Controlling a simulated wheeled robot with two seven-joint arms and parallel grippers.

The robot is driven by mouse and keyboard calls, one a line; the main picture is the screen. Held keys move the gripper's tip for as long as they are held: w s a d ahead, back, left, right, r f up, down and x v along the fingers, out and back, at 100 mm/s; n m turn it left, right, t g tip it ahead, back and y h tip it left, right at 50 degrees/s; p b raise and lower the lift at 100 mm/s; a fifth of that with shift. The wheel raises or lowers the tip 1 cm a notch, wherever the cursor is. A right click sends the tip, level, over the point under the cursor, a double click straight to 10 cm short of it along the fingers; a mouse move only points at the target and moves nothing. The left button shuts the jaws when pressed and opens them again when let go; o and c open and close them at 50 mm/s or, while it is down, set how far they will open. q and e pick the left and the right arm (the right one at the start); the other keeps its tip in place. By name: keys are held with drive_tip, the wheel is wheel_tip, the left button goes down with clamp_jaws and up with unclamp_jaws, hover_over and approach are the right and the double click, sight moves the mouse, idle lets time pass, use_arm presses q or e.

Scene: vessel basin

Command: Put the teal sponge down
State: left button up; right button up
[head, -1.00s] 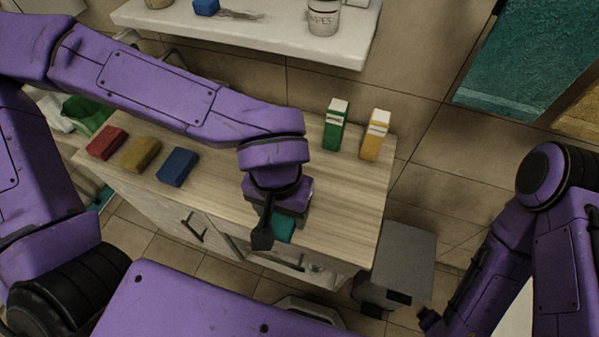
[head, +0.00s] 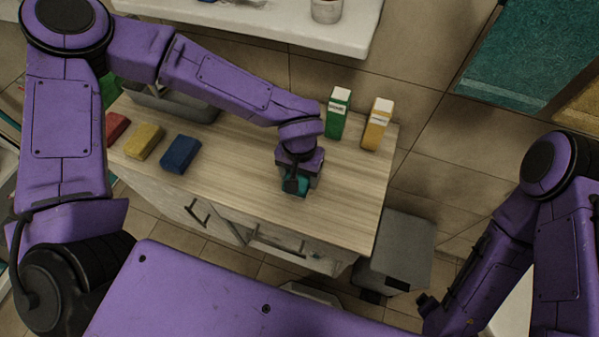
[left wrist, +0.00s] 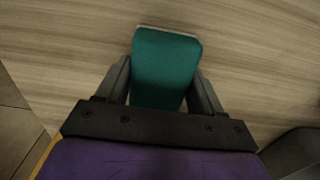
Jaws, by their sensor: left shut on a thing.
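The teal sponge (left wrist: 165,65) is between the two fingers of my left gripper (left wrist: 163,88) in the left wrist view, with wood grain behind it. In the head view my left gripper (head: 298,182) is shut on the teal sponge (head: 292,187), over the front middle of the wooden counter (head: 235,185). The gripper hides much of the sponge there. I cannot tell whether the sponge touches the counter or is just above it. My right gripper (head: 428,303) is low at the right, off the counter; its jaws are too unclear to judge.
Red (head: 116,128), yellow (head: 145,141) and blue (head: 180,154) sponges lie at the counter's left. A green carton (head: 337,115) and a yellow carton (head: 377,124) stand at the back right. A grey bin (head: 405,245) stands beside the counter.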

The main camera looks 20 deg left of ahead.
sight(299, 175)
use_arm(q)
drive_tip(key=shift+s, duration=0.1)
drive_tip(key=o, duration=0.7)
drive_tip(key=shift+f, duration=0.15)
drive_tip(key=o, duration=0.4)
wheel_tip(299, 175, up, 12)
drive_tip(key=shift+r, duration=0.2)
